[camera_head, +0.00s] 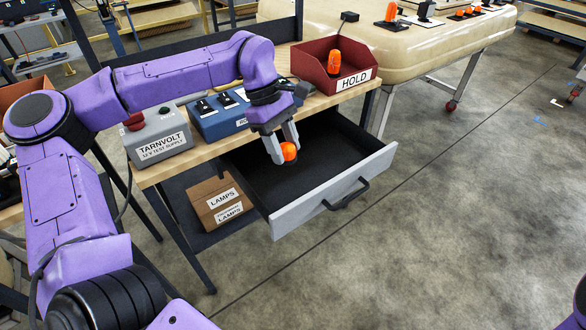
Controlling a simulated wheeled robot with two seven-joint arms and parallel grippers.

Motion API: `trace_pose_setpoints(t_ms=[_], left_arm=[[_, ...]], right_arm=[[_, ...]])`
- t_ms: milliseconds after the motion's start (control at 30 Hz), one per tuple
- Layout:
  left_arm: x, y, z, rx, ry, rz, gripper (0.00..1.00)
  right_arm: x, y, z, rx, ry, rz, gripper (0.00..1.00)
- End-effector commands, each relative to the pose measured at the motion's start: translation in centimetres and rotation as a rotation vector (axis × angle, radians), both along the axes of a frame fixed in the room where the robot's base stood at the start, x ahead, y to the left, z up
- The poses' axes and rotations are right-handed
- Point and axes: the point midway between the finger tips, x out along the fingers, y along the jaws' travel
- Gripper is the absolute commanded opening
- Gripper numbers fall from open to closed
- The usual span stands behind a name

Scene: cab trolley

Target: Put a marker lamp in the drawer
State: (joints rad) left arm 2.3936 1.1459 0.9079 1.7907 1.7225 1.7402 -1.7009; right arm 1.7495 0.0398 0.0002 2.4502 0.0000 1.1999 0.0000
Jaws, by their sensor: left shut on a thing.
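My left gripper (283,148) is shut on an orange marker lamp (289,151). It points down over the open drawer (335,200), near the drawer's left side. The drawer is pulled out from under the wooden bench top, with a dark interior, a light grey front and a black handle (346,194). I see nothing else in the visible part of the drawer. I cannot tell whether the lamp touches the drawer floor. Another orange lamp (334,62) stands in the red HOLD bin (354,80) on the bench. Only a bit of my right arm shows at the lower right; its gripper is out of view.
A grey TARNVOLT test supply (157,138) and a blue box with black switches (216,123) stand on the bench, left of my gripper. A cardboard LAMPS box (217,200) sits on the lower shelf. A cream cab part (420,45) stands behind. The floor at right is clear.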

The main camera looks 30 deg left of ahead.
Motion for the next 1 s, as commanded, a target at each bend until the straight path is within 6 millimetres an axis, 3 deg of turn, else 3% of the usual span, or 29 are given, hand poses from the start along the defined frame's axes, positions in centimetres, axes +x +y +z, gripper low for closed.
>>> trace_pose_setpoints(t_ms=[33, 300, 500, 633, 733, 1000], left_arm=[[-0.1, 1.0, -1.9, -0.007, -0.01, 0.158, 0.17], [-0.5, 5.7, -5.2, -0.006, -0.006, 1.138, 0.17], [-0.9, 7.8, -6.9, -0.002, 0.0, 1.7, 0.17], [-0.9, 8.3, -7.1, -0.001, 0.005, 1.862, 0.17], [0.3, 8.5, -7.5, 0.005, 0.005, 1.893, 0.17], [7.5, 9.4, -10.8, 0.006, 0.012, 1.892, 0.17]], right_arm=[[0.0, 0.0, -2.8, 0.0, 0.0, 0.0, 0.77], [0.0, 0.0, -10.0, -0.001, -0.001, 0.0, 0.77], [0.0, 0.0, -13.7, -0.001, -0.001, 0.0, 0.77], [0.0, -0.1, -14.4, -0.001, -0.001, 0.0, 0.77], [0.0, 0.0, -14.5, 0.0, -0.001, -0.001, 0.77], [0.0, -0.1, -14.3, -0.001, -0.001, 0.0, 0.77]])
